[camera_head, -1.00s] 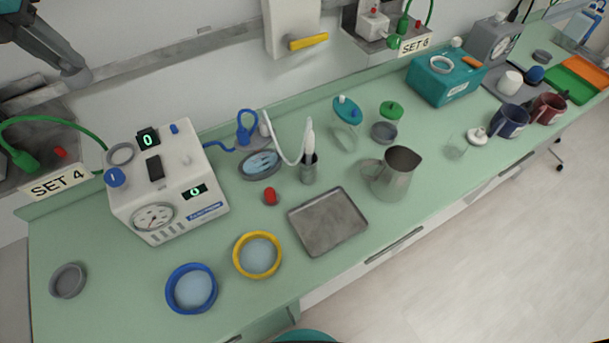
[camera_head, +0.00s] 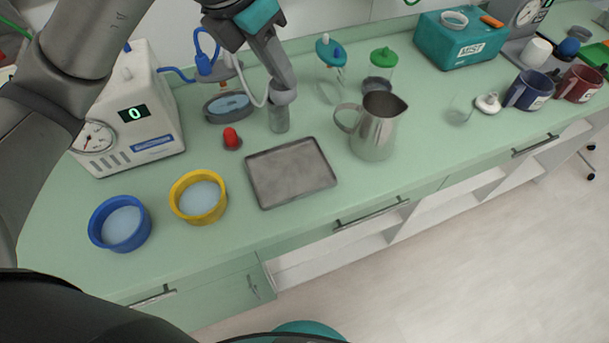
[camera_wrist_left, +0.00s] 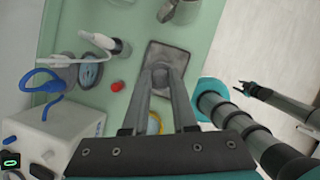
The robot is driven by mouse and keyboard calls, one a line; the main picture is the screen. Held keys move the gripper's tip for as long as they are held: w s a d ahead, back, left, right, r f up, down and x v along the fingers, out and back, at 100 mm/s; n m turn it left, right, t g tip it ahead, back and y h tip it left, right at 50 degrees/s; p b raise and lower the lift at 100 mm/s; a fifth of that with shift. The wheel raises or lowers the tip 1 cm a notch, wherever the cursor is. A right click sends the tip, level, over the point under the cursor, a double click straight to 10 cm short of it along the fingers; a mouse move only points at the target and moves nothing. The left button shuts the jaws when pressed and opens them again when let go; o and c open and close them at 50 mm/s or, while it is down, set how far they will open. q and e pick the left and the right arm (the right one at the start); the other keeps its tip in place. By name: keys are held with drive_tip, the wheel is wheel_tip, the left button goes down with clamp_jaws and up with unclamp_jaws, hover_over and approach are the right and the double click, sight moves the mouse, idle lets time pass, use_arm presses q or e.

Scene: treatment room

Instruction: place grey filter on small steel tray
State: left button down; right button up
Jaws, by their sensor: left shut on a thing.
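My left gripper (camera_head: 282,90) is shut on a small grey ring-shaped piece, which looks like the grey filter (camera_head: 285,97). It holds it above the counter, in front of the steel cup in the head view. In the left wrist view the filter (camera_wrist_left: 160,67) shows between the fingertips (camera_wrist_left: 161,75), over the picture of the tray. The small steel tray (camera_head: 291,173) lies flat and empty on the counter, below and right of the gripper in the head view. My right gripper (camera_wrist_left: 240,88) shows only in the left wrist view, its fingers apart and empty.
A yellow-rimmed dish (camera_head: 198,197) and a blue-rimmed dish (camera_head: 120,223) stand left of the tray. A red-topped piece (camera_head: 231,138) and a steel cup (camera_head: 279,120) stand behind it. A steel jug (camera_head: 377,128) stands to its right.

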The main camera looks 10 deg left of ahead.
use_arm(q)
drive_tip(key=shift+f+b, duration=1.65)
drive_tip(key=shift+f, duration=8.35)
drive_tip(key=shift+f, duration=0.15)
drive_tip(key=c, duration=0.7)
unclamp_jaws()
drive_tip(key=shift+s, duration=0.1)
drive_tip(key=p+v, duration=0.2)
drive_tip(key=v, duration=1)
